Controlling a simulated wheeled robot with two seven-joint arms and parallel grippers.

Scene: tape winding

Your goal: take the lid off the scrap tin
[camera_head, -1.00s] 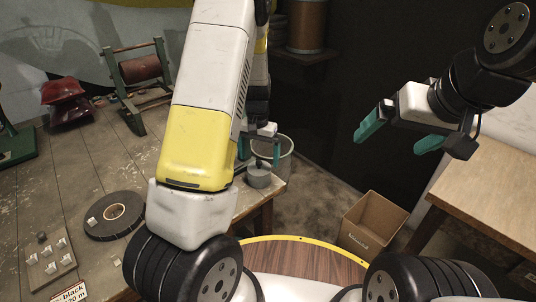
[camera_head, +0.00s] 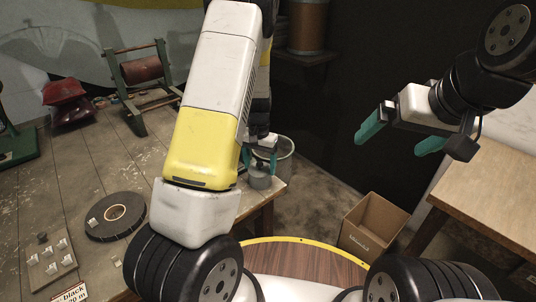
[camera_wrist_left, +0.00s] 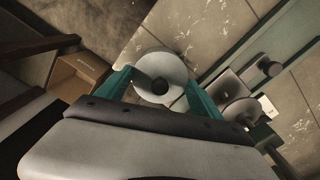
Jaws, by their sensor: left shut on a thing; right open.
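The scrap tin (camera_head: 260,182) is a small grey cylinder on the near right corner of the worn wooden table. My left gripper (camera_head: 260,160) reaches down over it from above, its teal fingers on either side of the tin's top. In the left wrist view a pale round lid (camera_wrist_left: 152,62) with a dark centre sits between the fingertips (camera_wrist_left: 160,80), and the gripper is shut on it. I cannot tell whether the lid still touches the tin. My right gripper (camera_head: 400,140) is open and empty, high above the floor at the right.
A pale round bin (camera_head: 287,158) stands behind the table corner. An open cardboard box (camera_head: 372,226) is on the floor, left of a second wooden table (camera_head: 490,185). A dark tape roll (camera_head: 116,216) and a board with several pale pieces (camera_head: 50,258) lie on the left table.

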